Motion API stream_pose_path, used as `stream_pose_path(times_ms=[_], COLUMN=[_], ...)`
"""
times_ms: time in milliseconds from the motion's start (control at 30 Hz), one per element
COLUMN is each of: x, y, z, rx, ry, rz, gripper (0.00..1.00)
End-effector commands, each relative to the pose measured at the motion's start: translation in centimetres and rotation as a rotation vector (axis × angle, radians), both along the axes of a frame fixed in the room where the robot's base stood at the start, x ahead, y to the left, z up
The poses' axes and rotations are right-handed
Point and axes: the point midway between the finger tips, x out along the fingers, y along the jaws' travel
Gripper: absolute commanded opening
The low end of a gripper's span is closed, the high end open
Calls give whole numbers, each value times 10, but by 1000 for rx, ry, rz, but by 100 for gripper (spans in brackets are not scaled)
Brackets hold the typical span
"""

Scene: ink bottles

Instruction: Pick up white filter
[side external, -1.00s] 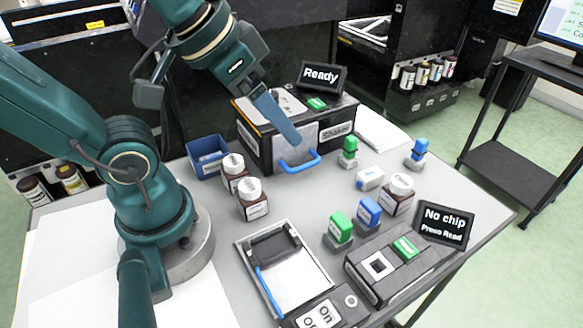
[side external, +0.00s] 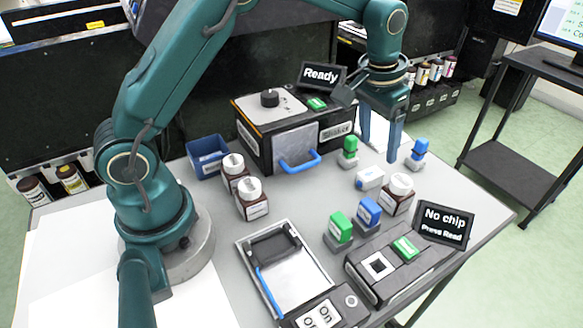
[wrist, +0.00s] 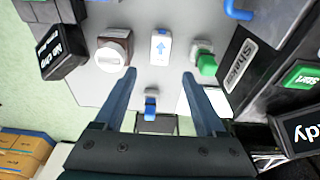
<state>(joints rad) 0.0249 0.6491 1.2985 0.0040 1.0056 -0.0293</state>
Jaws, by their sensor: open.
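The white filter (side external: 369,178) is a small white block lying on the grey table, between a white-capped brown bottle and a green-topped piece. In the wrist view the filter (wrist: 160,47) shows a blue arrow on its top face. My gripper (side external: 379,150) is open and empty, pointing down above the table behind the filter. In the wrist view the filter lies just beyond my spread fingertips (wrist: 160,73), roughly centred between them and apart from both.
The brown bottle (side external: 398,195) and green-topped piece (side external: 348,152) flank the filter closely. A blue-topped piece (side external: 418,153) stands behind right. The shaker box (side external: 340,131) reading "Ready" is at left. A reader (side external: 395,270) with a "No chip" screen (side external: 444,222) is in front.

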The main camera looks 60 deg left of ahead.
Motion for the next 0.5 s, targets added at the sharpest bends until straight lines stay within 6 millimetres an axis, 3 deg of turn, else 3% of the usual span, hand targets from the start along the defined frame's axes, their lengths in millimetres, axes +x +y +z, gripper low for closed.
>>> stream_pose_path(times_ms=[100,500], x=[-3,-2], y=[-1,-1], z=[-21,-64], rx=[1,2], ry=[49,72], rz=[-2,-3], gripper=[72,72])
